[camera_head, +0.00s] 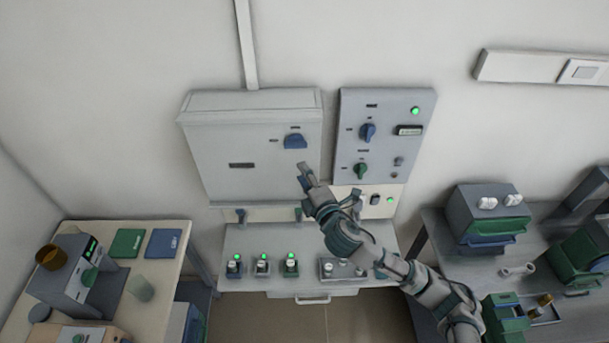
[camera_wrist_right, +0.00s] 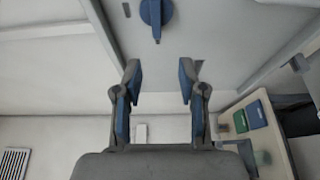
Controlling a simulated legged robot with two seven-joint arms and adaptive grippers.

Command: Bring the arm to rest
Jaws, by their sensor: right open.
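My right arm reaches in from the lower right in the head view. Its gripper (camera_head: 305,176) is in front of the lower right part of the grey wall cabinet (camera_head: 215,135), below the cabinet's blue rotary handle (camera_head: 295,141). In the right wrist view my right gripper (camera_wrist_right: 158,82) is open, with nothing between its blue-padded fingers. The blue handle (camera_wrist_right: 157,14) shows there beyond the fingertips, apart from them. My left gripper is in neither view.
A control panel (camera_head: 345,165) with knobs and a green light is right of the cabinet. Below is a bench (camera_head: 240,243) with several small lit units. A side table (camera_head: 140,270) stands left; a right-hand bench (camera_head: 440,225) holds drawer units.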

